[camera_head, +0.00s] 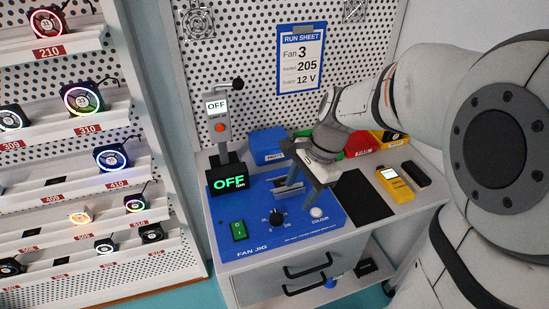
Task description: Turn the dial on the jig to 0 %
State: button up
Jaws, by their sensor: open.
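The blue fan jig (255,238) lies on the grey bench. Its dial (276,217) is a small black knob at the middle of the panel, with white marks around it too small to read. A green switch (239,230) is left of the dial and a white round button (316,212) is right of it. A black display (228,182) at the jig's back left reads OFF in green. My gripper (303,188) is open, pointing down above the jig, behind and to the right of the dial and apart from it. It partly hides the jig's back part.
A post with a small OFF screen (217,107) and red button stands behind the display. Blue (267,143) and red (360,144) bins sit at the back. A black mat (361,194) and yellow meter (394,184) lie right. Shelves of fans (70,165) stand left.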

aim_at(277, 214)
jog(key=a+f+m, duration=0.1)
jog(key=f, duration=0.2)
jog(key=w+a+f+m+b, duration=0.1)
jog(key=a+f, duration=0.1)
jog(key=f, duration=0.2)
jog(key=w+a+f+m, duration=0.1)
jog(key=f, duration=0.2)
jog(key=shift+a+f+g+y, duration=0.2)
jog(key=shift+a+g+y, duration=0.2)
jog(key=shift+s, duration=0.1)
jog(key=shift+c, duration=0.2)
jog(key=c, duration=0.9)
